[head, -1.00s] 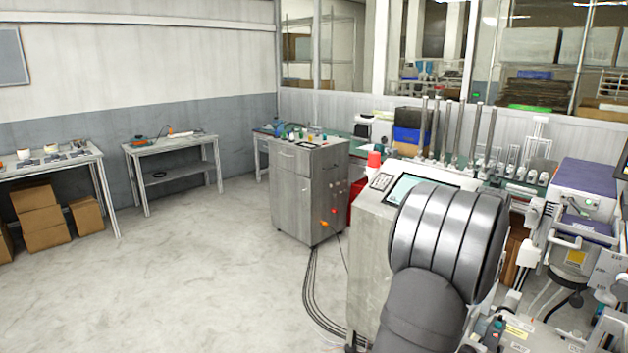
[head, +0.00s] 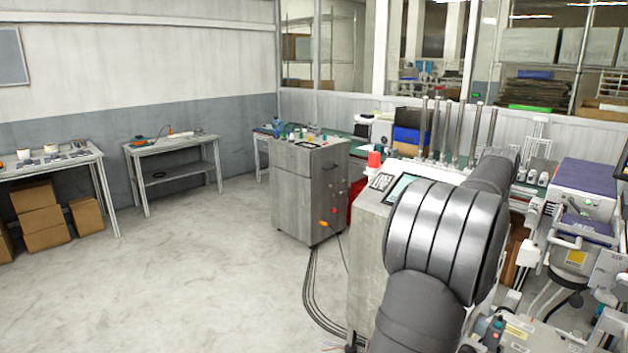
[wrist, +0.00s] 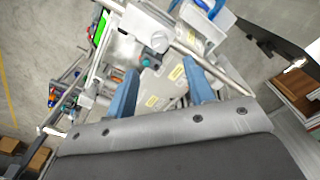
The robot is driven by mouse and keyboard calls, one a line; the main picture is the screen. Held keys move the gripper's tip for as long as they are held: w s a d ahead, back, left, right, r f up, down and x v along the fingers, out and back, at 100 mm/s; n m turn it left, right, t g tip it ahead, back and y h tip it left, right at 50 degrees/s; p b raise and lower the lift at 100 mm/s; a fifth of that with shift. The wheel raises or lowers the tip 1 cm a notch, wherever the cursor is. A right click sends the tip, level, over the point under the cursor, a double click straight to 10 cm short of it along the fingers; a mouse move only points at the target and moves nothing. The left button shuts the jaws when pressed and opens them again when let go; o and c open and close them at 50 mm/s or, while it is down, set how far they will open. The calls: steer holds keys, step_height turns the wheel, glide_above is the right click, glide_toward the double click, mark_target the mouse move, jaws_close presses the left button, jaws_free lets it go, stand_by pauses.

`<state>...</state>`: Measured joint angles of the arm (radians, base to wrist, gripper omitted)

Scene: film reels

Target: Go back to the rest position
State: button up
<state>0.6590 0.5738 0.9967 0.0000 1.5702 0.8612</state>
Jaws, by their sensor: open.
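My gripper (wrist: 162,88) shows in the wrist view with its two blue fingers apart and nothing between them. Beyond the fingers is a machine (wrist: 155,60) with pale plates, yellow labels and metal rods; I cannot tell the distance to it. In the head view my large dark grey arm joint fills the lower right, and another arm link reaches up and to the right behind it. The gripper itself is not seen in the head view. No film reel can be made out clearly.
A grey console (head: 366,245) with a screen stands left of my arm. Upright metal posts (head: 455,130) rise behind it. Purple and white equipment (head: 583,190) crowds the right. A grey cabinet (head: 308,195) stands farther back. The floor (head: 190,280) to the left is clear.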

step_height(320, 180, up, 9)
step_height(320, 180, down, 18)
steer(key=n, duration=0.4)
steer(key=shift+r+n, duration=0.1)
steer(key=shift+n, duration=0.2)
steer(key=n, duration=0.4)
steer(key=shift+n, duration=0.3)
steer(key=n, duration=0.4)
steer(key=shift+n, duration=2.3)
